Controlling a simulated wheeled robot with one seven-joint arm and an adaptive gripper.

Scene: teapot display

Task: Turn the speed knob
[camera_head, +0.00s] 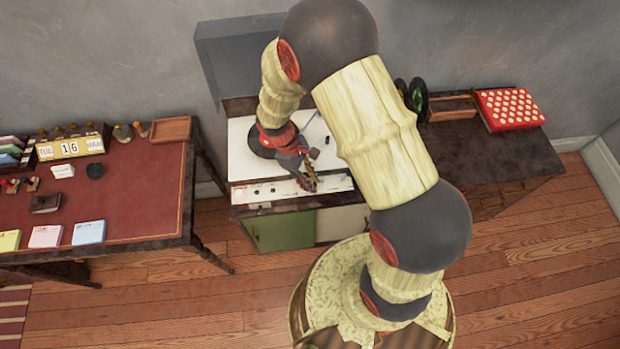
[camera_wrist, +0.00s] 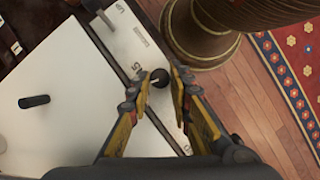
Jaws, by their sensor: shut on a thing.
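The speed knob, a small dark round knob with a pale mark (camera_wrist: 160,78), sits on the white front panel of a white-topped unit in the wrist view. My gripper (camera_wrist: 160,83) has its two yellow-and-black fingers on either side of the knob, shut on it. In the head view my gripper (camera_head: 309,180) reaches down to the front panel (camera_head: 270,190). The knob itself is hidden there by the fingers. Printed markings are on the panel beside the knob in the wrist view, only partly readable.
A short black peg (camera_wrist: 34,101) stands on the unit's white top. Green (camera_head: 285,231) and pale doors are below the panel. A red-topped desk (camera_head: 130,185) is at the left. A dark cabinet (camera_head: 490,150) with a red dotted box (camera_head: 508,108) is at the right.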

